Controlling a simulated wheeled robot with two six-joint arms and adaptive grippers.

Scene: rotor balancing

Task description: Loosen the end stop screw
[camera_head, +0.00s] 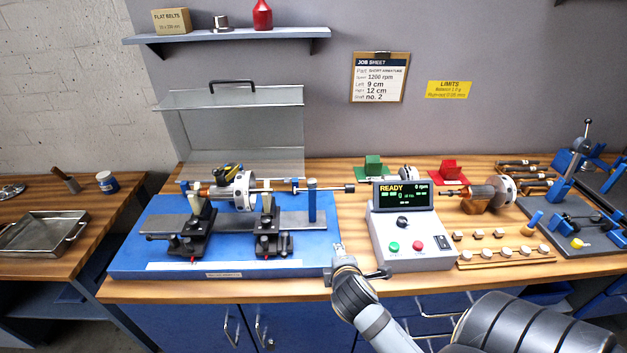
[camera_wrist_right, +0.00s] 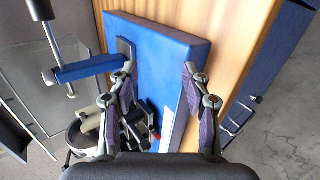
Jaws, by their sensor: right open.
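The balancing machine stands on a blue base (camera_head: 130,255) with two black bearing stands and a rotor (camera_head: 243,190) across them. At its right end is the upright blue end stop post (camera_head: 312,203). A thin rod with a dark knob (camera_head: 349,188) sticks out to the right at the post's top; I take it as the end stop screw. In the right wrist view the blue post (camera_wrist_right: 85,70) and the dark knob (camera_wrist_right: 40,9) show at upper left. My right gripper (camera_wrist_right: 158,74) is open and empty, its fingers apart over the base's edge, clear of the post and knob. My left gripper is not in view.
A console (camera_head: 415,235) reading READY stands right of the base, close to my right gripper. A raised clear guard (camera_head: 240,130) is behind the machine. Another rotor (camera_head: 490,195) and several small weights lie further right. A metal tray (camera_head: 45,235) is on the left table.

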